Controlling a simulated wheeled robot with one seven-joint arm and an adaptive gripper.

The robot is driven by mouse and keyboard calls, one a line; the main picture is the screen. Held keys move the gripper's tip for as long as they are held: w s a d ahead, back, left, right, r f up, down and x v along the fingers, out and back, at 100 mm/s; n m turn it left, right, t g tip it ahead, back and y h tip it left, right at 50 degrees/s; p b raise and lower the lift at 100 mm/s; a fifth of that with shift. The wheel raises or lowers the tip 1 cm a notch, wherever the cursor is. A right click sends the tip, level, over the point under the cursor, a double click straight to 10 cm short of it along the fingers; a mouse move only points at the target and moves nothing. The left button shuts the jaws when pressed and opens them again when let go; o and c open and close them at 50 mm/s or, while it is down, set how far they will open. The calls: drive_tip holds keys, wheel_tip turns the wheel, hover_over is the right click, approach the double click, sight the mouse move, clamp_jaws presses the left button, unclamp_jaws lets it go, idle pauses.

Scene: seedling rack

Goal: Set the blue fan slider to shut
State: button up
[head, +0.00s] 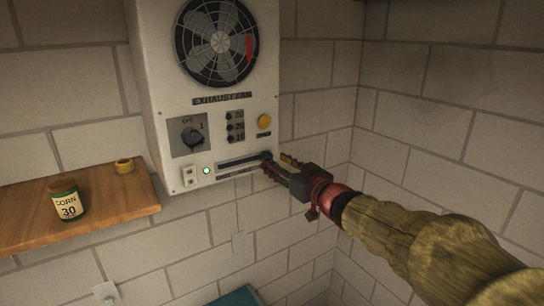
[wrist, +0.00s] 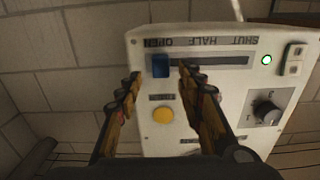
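The blue fan slider (wrist: 160,65) sits at one end of its dark slot (wrist: 215,61), beside the upside-down OPEN label in the wrist view. In the head view the slider (head: 266,155) is at the right end of the slot, small and partly hidden by a fingertip. The SHUT label is towards the slot's other end. My gripper (wrist: 158,80) is open, with one finger on each side of the slider in the wrist view. In the head view my gripper (head: 277,166) is close to the panel's lower right edge. I cannot tell whether a finger touches the slider.
The white exhaust box (head: 155,60) carries a fan (head: 218,42), a rotary knob (head: 192,137), a yellow button (head: 264,121) and a lit green lamp (head: 206,170).

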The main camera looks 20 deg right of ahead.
drive_tip(key=x, duration=0.3)
drive_tip(key=shift+w+a, duration=0.2)
drive_tip(key=shift+c, duration=0.5)
clamp_jaws()
idle(0.4)
